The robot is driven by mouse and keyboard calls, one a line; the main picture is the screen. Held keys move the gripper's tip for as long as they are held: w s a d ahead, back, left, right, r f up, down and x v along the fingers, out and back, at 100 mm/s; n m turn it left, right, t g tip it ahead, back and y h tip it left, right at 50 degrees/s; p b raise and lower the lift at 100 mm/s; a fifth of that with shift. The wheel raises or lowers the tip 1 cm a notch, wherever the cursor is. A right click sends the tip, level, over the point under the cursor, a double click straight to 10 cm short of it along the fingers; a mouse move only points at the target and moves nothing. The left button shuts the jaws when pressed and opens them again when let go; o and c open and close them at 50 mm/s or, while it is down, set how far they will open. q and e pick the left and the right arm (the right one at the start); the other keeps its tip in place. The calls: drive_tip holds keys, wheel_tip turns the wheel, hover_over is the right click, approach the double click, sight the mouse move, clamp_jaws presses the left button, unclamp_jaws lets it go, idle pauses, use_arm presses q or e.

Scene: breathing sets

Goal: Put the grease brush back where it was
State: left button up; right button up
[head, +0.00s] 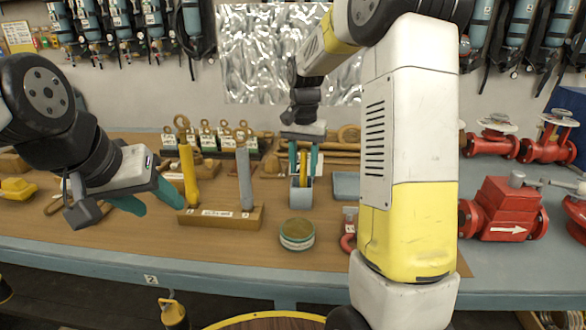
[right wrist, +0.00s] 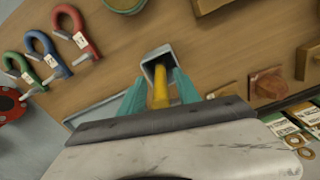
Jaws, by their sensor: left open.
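The grease brush shows as a yellow handle (right wrist: 160,88) standing in a small grey-blue square holder (head: 301,192); its lower end is hidden inside. The holder's open top also shows in the right wrist view (right wrist: 157,54). My right gripper (head: 303,172) points down over the holder, its teal fingers on either side of the handle with gaps visible, so it looks open around the brush. My left gripper (head: 152,205) is open and empty, left of a wooden rack. A round green-labelled tin (head: 297,234) stands in front of the holder.
The wooden rack (head: 220,218) holds upright yellow-handled and grey-handled tools. A shallow grey-blue tray (head: 347,185) lies right of the holder. Tags and rings (head: 215,138) stand behind.

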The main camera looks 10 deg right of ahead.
wheel_tip(320, 180, up, 9)
drive_tip(key=shift+r, duration=0.15)
drive_tip(key=shift+s+r, duration=0.15)
drive_tip(key=shift+r, duration=0.15)
drive_tip(key=s+a+n+t+y, duration=0.2)
drive_tip(key=s+n+t, duration=0.4)
drive_tip(key=s, duration=1.7)
drive_tip(key=shift+s+f, duration=0.4)
